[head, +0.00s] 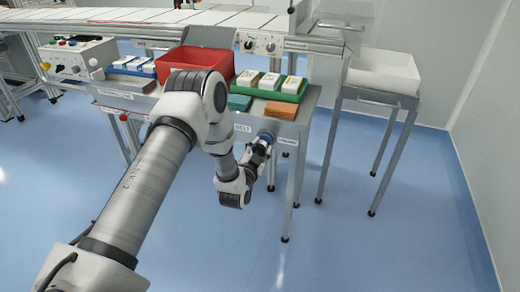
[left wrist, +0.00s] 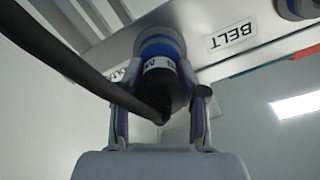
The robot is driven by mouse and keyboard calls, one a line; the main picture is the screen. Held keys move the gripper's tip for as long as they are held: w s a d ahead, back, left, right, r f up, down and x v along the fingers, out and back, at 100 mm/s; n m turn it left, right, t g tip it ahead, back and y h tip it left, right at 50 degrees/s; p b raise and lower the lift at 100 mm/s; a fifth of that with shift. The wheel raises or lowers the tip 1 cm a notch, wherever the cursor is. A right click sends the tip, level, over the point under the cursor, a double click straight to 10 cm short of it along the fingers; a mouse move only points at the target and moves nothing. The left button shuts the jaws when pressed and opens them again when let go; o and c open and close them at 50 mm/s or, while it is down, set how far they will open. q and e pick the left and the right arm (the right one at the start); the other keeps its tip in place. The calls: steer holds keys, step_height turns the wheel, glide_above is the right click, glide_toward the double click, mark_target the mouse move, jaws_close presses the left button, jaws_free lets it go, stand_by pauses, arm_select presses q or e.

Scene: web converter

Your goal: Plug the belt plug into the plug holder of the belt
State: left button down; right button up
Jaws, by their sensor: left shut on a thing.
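The belt plug (left wrist: 162,88) is a black body with a white printed label, and a thick black cable runs from it toward the upper left. My left gripper (left wrist: 160,112) is shut on it, one finger on each side. The plug's front end meets a blue collar (left wrist: 160,45) at the metal panel; I cannot tell whether it is fully seated. A white BELT label (left wrist: 230,36) is on the panel beside it. In the head view my left gripper (head: 261,146) is at the panel's front face, near the BELT label (head: 242,128). My right gripper is not in view.
Another round connector (left wrist: 298,8) is on the panel, past the BELT label. Above are a red bin (head: 195,62) and a green tray (head: 268,88) with several white boxes. A white tub (head: 384,72) stands on the right. The floor in front is clear.

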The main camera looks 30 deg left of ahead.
arm_select(q)
steer(key=c, duration=0.6)
jaws_free()
steer(key=shift+o, duration=0.2)
steer(key=shift+s, duration=0.1)
steer(key=v, duration=1.1)
steer(key=shift+s+d, duration=0.2)
steer(key=shift+s, duration=0.2)
